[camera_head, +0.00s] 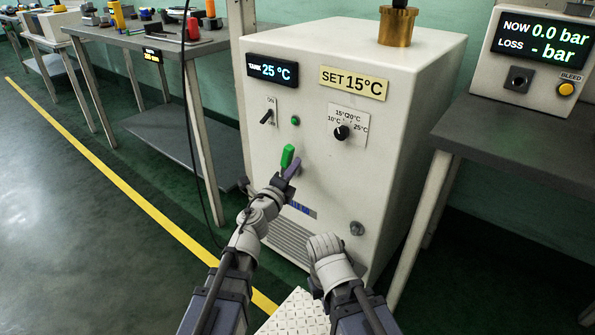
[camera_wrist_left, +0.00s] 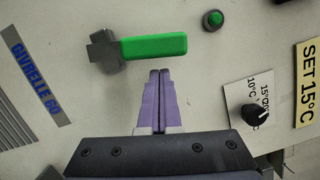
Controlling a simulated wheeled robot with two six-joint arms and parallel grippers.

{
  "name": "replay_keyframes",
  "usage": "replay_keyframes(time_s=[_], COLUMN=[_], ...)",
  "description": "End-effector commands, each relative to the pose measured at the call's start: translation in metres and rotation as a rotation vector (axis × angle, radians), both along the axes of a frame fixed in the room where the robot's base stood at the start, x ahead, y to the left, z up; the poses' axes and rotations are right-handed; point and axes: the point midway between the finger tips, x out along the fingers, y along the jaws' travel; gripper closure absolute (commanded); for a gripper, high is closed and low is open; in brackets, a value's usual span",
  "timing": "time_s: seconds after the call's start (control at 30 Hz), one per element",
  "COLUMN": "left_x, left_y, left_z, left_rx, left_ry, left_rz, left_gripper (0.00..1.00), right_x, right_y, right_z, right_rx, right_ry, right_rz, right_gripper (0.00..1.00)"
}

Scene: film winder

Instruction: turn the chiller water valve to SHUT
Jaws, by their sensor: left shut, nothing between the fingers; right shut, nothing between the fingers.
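The chiller (camera_head: 410,110) is a white cabinet. On its front is the water valve, with a green lever handle (camera_head: 287,156) standing nearly upright and leaning slightly right. In the left wrist view the green handle (camera_wrist_left: 155,46) lies across the picture from a grey cross-shaped body (camera_wrist_left: 105,50). My left gripper (camera_head: 293,168) has purple fingers pressed together, beside the handle in the head view. In the wrist view its fingertips (camera_wrist_left: 160,73) end just below the handle's edge; contact cannot be told. My right gripper (camera_head: 323,245) is low before the chiller, its fingers hidden. No SHUT marking is readable.
Above the valve are a black switch (camera_head: 266,116), a green button (camera_head: 295,120) and a temperature dial (camera_head: 341,132). A round metal fitting (camera_head: 357,228) sits at lower right. Benches stand left (camera_head: 150,42) and right (camera_head: 520,140). The floor (camera_head: 60,200) at left is clear.

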Motion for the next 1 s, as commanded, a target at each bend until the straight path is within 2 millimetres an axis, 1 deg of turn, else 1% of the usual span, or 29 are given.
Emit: replay_keyframes(time_s=[0.1,0.47,0.63,0.7,1.0], left_x=[0.003,0.004,0.015,0.016,0.014], left_y=[0.002,0.003,0.017,0.019,0.018], left_z=[0.002,0.004,0.016,0.016,0.014], left_rx=[0.000,0.000,0.000,0.000,0.000], left_ry=[0.000,0.000,0.000,0.000,0.000], left_rz=[-0.002,-0.002,0.000,-0.002,-0.003], left_gripper=[1.00,1.00,1.00,1.00,1.00], right_x=[0.000,0.000,0.000,0.000,0.000], right_y=[0.000,0.000,0.000,0.000,0.000], right_z=[0.002,0.004,0.016,0.016,0.014], right_rx=[0.000,0.000,0.000,0.000,0.000], right_ry=[0.000,0.000,0.001,0.001,0.001], right_rz=[0.000,0.000,0.000,0.000,0.000], right_gripper=[1.00,1.00,1.00,1.00,1.00])
